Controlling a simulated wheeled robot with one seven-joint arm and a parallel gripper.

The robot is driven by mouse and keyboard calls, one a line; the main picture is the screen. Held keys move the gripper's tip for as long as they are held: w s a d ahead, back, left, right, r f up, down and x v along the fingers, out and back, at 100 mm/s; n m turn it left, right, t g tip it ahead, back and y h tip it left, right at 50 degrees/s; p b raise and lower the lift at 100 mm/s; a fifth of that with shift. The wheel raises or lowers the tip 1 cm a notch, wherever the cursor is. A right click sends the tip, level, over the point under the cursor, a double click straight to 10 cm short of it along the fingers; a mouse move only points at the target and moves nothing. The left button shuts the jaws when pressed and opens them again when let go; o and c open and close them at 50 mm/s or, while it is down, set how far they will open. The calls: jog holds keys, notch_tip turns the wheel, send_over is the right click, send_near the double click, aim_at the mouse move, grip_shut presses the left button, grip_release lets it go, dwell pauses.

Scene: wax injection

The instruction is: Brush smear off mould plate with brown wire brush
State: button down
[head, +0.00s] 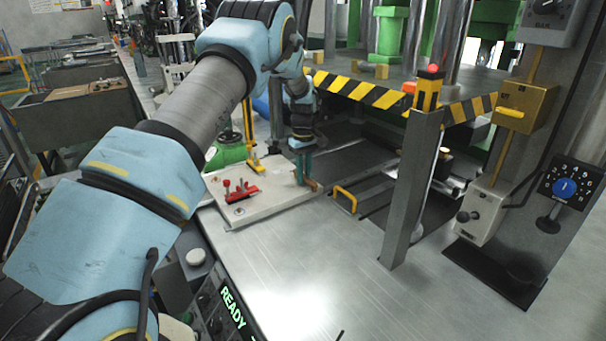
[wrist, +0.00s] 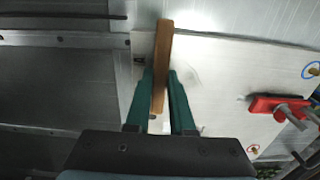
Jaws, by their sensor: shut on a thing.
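The pale mould plate (head: 272,203) lies on the metal bench in the head view, and fills much of the right of the wrist view (wrist: 225,82). My gripper (head: 305,178) is low over the plate's right end. In the wrist view its green fingers (wrist: 160,95) are shut on the brown wire brush (wrist: 163,45), whose long wooden back stands out past the fingertips. The brush's bristles are hidden from view. A faint grey smear (wrist: 190,73) shows on the plate just right of the brush. I cannot tell whether the brush touches the plate.
A red clamp (head: 240,193) sits on the plate's left part. A yellow upright piece (head: 252,150) stands behind it. A yellow handle (head: 345,198) lies right of the plate. A grey post (head: 410,190) and the striped press (head: 360,91) stand farther right. The front bench is clear.

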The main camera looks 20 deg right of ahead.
jog(key=shift+r+p, duration=1.45)
jog(key=shift+r, duration=1.45)
jog(key=shift+r+p, duration=0.95)
jog(key=shift+r, duration=0.6)
jog(key=shift+s+f, duration=0.1)
